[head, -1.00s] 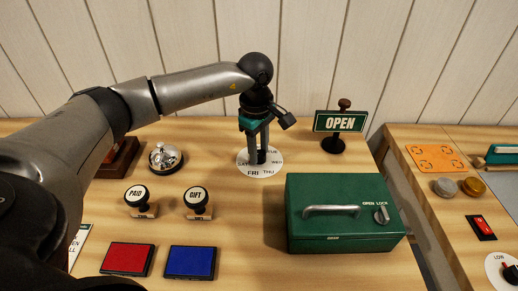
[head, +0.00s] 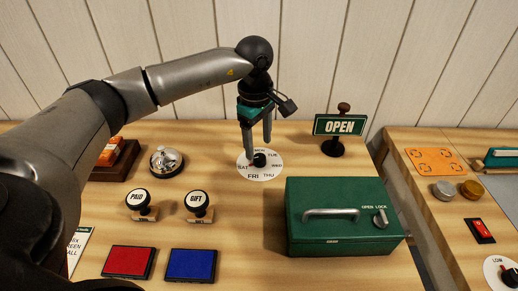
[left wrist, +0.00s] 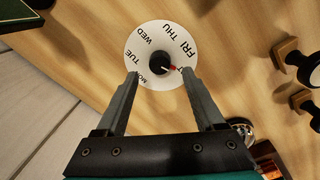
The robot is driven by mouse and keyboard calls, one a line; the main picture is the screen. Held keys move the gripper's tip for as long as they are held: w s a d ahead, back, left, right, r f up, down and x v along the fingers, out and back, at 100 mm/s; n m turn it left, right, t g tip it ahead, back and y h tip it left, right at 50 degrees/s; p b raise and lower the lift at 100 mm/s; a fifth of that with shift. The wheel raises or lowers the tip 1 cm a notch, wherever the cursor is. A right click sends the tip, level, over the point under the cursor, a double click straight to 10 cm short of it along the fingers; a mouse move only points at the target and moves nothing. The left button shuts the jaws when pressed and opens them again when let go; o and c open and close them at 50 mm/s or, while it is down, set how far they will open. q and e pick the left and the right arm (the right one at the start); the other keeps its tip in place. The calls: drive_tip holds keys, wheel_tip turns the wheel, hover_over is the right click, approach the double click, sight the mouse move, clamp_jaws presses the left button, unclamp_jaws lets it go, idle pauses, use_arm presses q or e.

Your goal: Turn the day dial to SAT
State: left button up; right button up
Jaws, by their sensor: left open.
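The day dial is a white disc (head: 246,175) on the wooden table, with day names around a black knob (head: 261,159). My left gripper (head: 258,149) is open and empty above the dial. In the left wrist view its fingertips (left wrist: 159,72) appear on either side of the knob, apart from it. My right gripper is not in view.
An OPEN sign (head: 338,126) stands right of the dial, and a green cash box (head: 340,230) sits in front. A bell (head: 167,161) and two stamps, PAID (head: 138,200) and GIFT (head: 197,201), are to the left. Red (head: 129,260) and blue (head: 190,263) pads lie nearer.

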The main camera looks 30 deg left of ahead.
sight(257, 159)
use_arm(q)
wheel_tip(257, 159, up, 11)
drive_tip(key=p, duration=0.1)
drive_tip(key=shift+s+r, duration=0.15)
drive_tip(key=shift+s, duration=0.15)
idle(0.4)
